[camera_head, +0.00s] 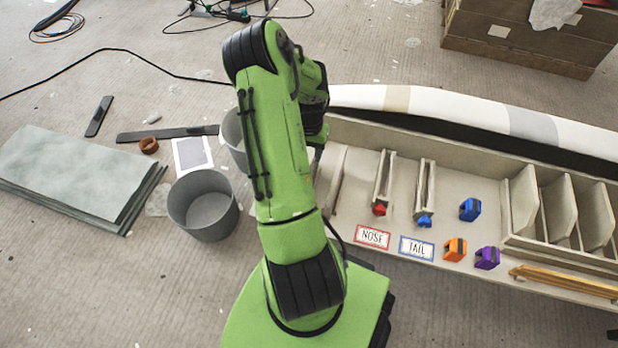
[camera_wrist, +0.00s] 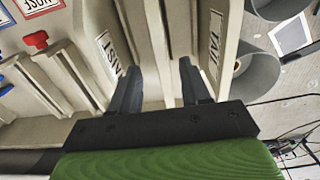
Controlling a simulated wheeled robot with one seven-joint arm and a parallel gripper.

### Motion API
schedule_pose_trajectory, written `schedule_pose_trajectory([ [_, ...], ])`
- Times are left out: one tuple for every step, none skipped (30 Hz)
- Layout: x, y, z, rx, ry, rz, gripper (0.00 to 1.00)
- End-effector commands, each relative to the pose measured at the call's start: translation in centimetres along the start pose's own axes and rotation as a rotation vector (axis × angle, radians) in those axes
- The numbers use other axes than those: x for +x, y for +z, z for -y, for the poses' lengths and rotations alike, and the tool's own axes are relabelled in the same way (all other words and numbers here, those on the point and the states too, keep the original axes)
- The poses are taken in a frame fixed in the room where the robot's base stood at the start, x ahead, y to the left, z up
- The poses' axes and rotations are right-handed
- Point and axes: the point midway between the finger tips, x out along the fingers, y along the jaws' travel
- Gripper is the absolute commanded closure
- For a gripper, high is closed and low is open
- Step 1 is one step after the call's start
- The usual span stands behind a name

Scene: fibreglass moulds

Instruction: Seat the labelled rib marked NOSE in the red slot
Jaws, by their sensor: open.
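My gripper (camera_wrist: 160,64) is open in the wrist view, with a pale upright board (camera_wrist: 155,30) between its two fingers; contact cannot be told. A panel with a TAIL label (camera_wrist: 213,45) stands to the right, and another label (camera_wrist: 109,55), hard to read, shows to the left. I see no NOSE label on a rib. The red slot, a pair of pale rails with a red block (camera_head: 380,209) at its front end, stands above the NOSE card (camera_head: 372,237); no rib shows in it. The red block also shows in the wrist view (camera_wrist: 37,40). My arm hides my gripper in the head view.
A like slot with a blue block (camera_head: 424,221) stands to the right, by the TAIL card (camera_head: 416,248). Loose blue (camera_head: 470,210), orange (camera_head: 455,249) and purple (camera_head: 487,258) blocks lie further right. A divided rack (camera_head: 510,205) fills the right end. Grey buckets (camera_head: 203,205) stand left.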

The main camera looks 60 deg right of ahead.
Motion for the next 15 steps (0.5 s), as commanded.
schedule_pose_trajectory([
  [1.6,0.1,-0.1,0.0,0.001,0.003,0.53],
  [2.2,0.1,0.0,0.0,0.001,0.002,0.53],
  [2.9,0.0,0.0,-0.001,0.001,0.001,0.53],
  [3.2,0.0,0.0,-0.001,0.0,0.001,0.53],
  [3.5,0.0,0.0,-0.001,0.0,0.0,0.53],
  [3.7,0.0,0.0,-0.001,0.0,0.0,0.53],
  [3.9,0.0,0.0,-0.001,0.0,0.0,0.53],
  [4.2,0.0,0.0,-0.001,0.0,-0.001,0.53],
  [4.6,0.0,0.1,-0.002,0.0,-0.001,0.53],
  [5.1,0.0,0.1,-0.002,0.0,-0.001,0.53],
  [5.6,0.0,0.1,-0.003,0.0,0.0,0.53],
  [6.5,0.0,0.2,-0.003,0.001,0.002,0.53],
  [7.1,0.0,0.2,-0.003,0.001,0.001,0.53],
  [7.7,0.0,0.2,-0.002,0.001,0.001,0.53],
  [8.4,0.0,0.2,-0.002,0.002,0.001,0.53],
])
